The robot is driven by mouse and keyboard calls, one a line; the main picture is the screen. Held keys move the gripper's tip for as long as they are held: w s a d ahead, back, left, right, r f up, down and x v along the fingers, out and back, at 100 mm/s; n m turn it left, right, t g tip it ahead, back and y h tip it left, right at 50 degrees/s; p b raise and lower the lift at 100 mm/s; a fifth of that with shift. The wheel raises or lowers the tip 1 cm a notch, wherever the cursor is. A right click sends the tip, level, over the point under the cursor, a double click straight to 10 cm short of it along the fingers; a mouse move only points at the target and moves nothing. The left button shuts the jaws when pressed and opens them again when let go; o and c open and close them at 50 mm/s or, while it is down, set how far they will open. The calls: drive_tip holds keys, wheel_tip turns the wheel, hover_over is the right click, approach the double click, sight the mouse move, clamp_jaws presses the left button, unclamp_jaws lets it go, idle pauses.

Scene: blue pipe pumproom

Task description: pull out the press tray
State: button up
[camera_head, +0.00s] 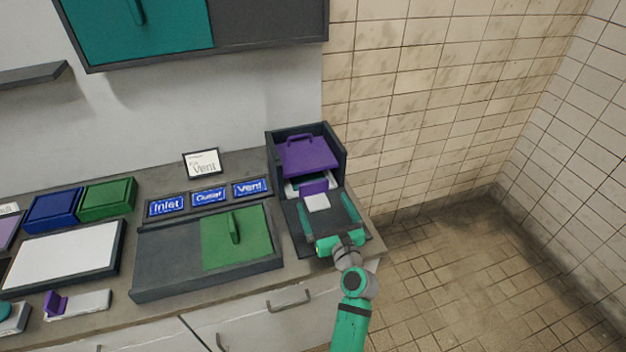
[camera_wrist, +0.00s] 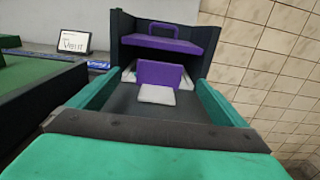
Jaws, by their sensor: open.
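The press (camera_head: 339,165) is a dark box with an open front at the right end of the counter. A purple plate with a handle (camera_head: 306,154) sits in its upper part, and it also shows in the wrist view (camera_wrist: 170,40). Below it is the pale press tray (camera_wrist: 185,77), mostly inside the press, with a purple upright front piece (camera_wrist: 160,74) and a small white block (camera_wrist: 157,94) in front. My gripper (camera_head: 330,214) is in front of the press. Its teal fingers (camera_wrist: 155,92) are wide apart on either side, with the purple piece ahead between them. I cannot tell whether they touch anything.
A dark case with a green sliding lid (camera_head: 236,239) lies left of my gripper. A teal and grey wall cabinet (camera_head: 190,30) hangs above. The floor to the right is clear.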

sight(314, 185)
drive_tip(key=x, duration=0.8)
drive_tip(key=shift+w+d, duration=0.1)
drive_tip(key=shift+w, duration=0.7)
drive_tip(key=shift+w+a, duration=0.3)
drive_tip(key=shift+a, duration=0.2)
drive_tip(key=shift+d, duration=0.1)
drive_tip(key=shift+c, duration=0.4)
